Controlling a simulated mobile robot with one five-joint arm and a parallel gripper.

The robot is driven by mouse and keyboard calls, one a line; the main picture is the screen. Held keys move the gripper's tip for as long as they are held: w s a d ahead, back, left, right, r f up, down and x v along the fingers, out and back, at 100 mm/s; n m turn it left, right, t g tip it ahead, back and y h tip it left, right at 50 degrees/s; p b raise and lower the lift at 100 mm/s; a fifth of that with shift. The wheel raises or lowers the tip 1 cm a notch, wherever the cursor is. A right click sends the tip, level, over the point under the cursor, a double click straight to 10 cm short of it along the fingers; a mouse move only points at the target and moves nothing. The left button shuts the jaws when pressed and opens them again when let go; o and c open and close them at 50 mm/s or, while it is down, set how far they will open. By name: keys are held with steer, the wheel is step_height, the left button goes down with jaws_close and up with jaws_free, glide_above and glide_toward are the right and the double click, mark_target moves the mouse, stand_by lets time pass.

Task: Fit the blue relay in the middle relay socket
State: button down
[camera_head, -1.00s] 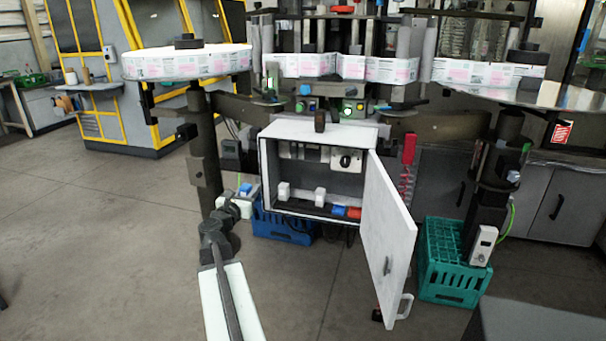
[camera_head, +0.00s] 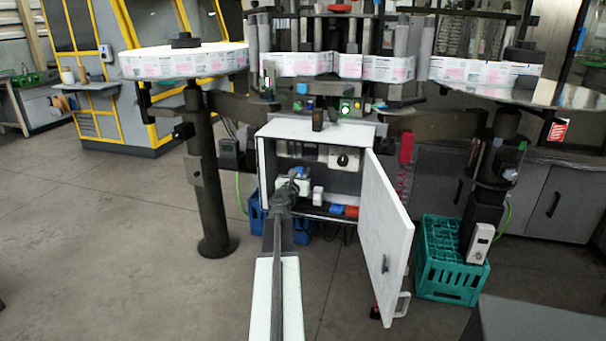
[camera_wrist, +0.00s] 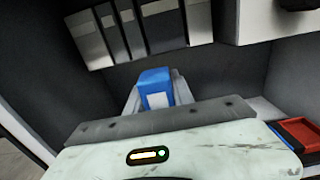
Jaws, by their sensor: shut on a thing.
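The blue relay (camera_wrist: 155,82), a block with a pale label, is held between the grey jaws of my gripper (camera_wrist: 157,92) in the wrist view. In the head view my gripper (camera_head: 292,186) is inside the open white cabinet (camera_head: 262,165), at its left half. A white block (camera_head: 318,196) stands on the cabinet's low ledge, right of my gripper. The middle relay socket cannot be told apart; my gripper hides part of the ledge. Whether the relay touches anything below is hidden.
The cabinet door (camera_head: 386,225) stands open on the right. A blue piece (camera_head: 336,210) and a red piece (camera_head: 351,211) sit at the ledge's right; the red one also shows in the wrist view (camera_wrist: 301,131). Grey modules (camera_wrist: 125,32) line the back wall above the relay. A green crate (camera_head: 450,270) stands right.

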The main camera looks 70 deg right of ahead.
steer(key=shift+f+b, duration=1.8)
steer(key=shift+f, duration=0.15)
steer(key=shift+f, duration=0.1)
steer(key=shift+f+b, duration=1.35)
steer(key=shift+b, duration=0.1)
steer(key=c, duration=1)
jaws_free()
steer(key=a, duration=0.7)
steer(key=shift+s+a, duration=0.25)
steer(key=shift+a, duration=0.15)
steer(key=shift+r, duration=0.1)
